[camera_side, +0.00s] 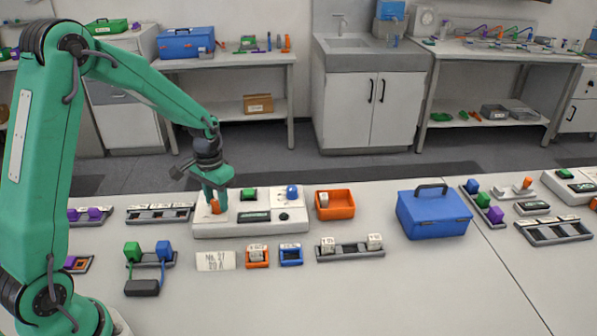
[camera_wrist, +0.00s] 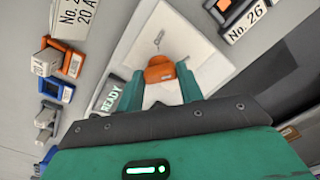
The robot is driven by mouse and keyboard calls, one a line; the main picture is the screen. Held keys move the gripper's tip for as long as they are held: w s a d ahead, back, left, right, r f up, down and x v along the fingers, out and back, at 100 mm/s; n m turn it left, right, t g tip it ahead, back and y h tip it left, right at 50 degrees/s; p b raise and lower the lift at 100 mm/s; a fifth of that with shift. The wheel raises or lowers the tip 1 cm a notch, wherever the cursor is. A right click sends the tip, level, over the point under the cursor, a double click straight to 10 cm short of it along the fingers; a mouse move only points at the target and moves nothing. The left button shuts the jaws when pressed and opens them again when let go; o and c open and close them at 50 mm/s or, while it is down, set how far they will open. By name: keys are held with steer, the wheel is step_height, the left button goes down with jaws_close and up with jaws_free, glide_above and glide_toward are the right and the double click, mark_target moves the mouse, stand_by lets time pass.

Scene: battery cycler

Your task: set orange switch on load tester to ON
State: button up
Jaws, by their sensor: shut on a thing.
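The load tester (camera_side: 275,226) is a white box on the bench, with an orange switch (camera_side: 215,207) at its left end, a green button (camera_side: 248,193), a dark display (camera_side: 254,216) and a blue knob (camera_side: 292,191). My gripper (camera_side: 214,200) points down at the left end of the tester, shut on the orange switch. In the wrist view the orange switch (camera_wrist: 160,69) shows between the tips of my two green fingers (camera_wrist: 162,85). The display (camera_wrist: 109,97) beside it reads READY. The lower part of the switch is partly hidden, and I cannot read its position marks.
An orange bin (camera_side: 343,212) with a cell stands just right of the tester, and a blue toolbox (camera_side: 432,216) farther right. In front lie a No. 27 label plate (camera_side: 215,261), small orange and blue holders, and a grey cell rack (camera_side: 350,253).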

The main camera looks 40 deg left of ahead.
mark_target(217, 201)
steer(key=o, duration=1)
steer(key=shift+r, duration=0.15)
step_height(217, 201, up, 7)
steer(key=shift+r, duration=0.35)
steer(key=shift+s+d+r, duration=0.15)
steer(key=shift+r, duration=0.15)
steer(key=shift+s+d+r+m+t, duration=0.15)
steer(key=shift+s+d+r+t, duration=0.8)
steer(key=shift+s+d+r, duration=1.45)
steer(key=shift+s+d+r+m+t, duration=0.1)
steer(key=shift+s+d+r+t, duration=1)
steer(key=shift+s, duration=2.55)
steer(key=shift+s+d+r+m+t, duration=0.15)
steer(key=shift+s+d+r+t, duration=0.6)
steer(key=shift+s+d+r, duration=1.6)
